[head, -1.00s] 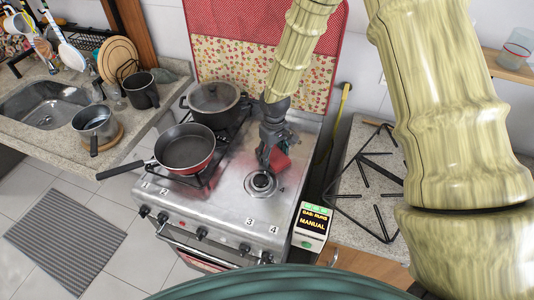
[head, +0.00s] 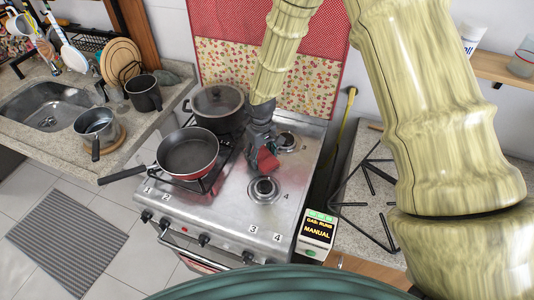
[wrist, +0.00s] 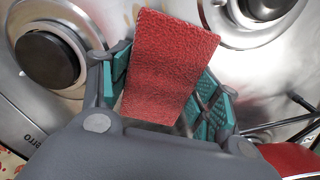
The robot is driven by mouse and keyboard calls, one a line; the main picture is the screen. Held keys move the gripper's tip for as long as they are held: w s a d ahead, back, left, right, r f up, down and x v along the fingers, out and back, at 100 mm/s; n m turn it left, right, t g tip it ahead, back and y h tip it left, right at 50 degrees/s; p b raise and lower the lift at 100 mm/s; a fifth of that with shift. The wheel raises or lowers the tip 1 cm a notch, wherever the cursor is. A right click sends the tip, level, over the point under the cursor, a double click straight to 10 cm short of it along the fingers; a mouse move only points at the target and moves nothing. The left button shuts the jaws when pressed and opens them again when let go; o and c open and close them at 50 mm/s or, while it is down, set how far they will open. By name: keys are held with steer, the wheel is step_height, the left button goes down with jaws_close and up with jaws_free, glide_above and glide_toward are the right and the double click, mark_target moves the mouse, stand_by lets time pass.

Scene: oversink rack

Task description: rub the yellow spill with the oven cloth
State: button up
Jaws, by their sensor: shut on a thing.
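My gripper (head: 262,157) is over the stove top, behind the front right burner (head: 264,189) and left of the back right burner (head: 286,141). Its two teal-padded fingers are shut on the red oven cloth (wrist: 170,65), which sticks out between them in the wrist view. The cloth also shows in the head view (head: 267,160), low over the steel top (head: 236,196). I cannot tell for sure whether it touches the steel.
A red frying pan (head: 188,153) sits on the left burners, its handle pointing left, with a lidded dark pot (head: 217,106) behind it. A small box marked "MANUAL" (head: 316,230) stands at the stove's front right. Loose black grates (head: 367,190) lie on the right counter.

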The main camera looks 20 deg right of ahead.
mark_target(261, 155)
step_height(261, 155, up, 5)
steer(key=p, duration=0.3)
steer(key=shift+r+p, duration=0.5)
steer(key=shift+r, duration=0.2)
steer(key=shift+r+p, duration=0.55)
steer(key=shift+r, duration=0.4)
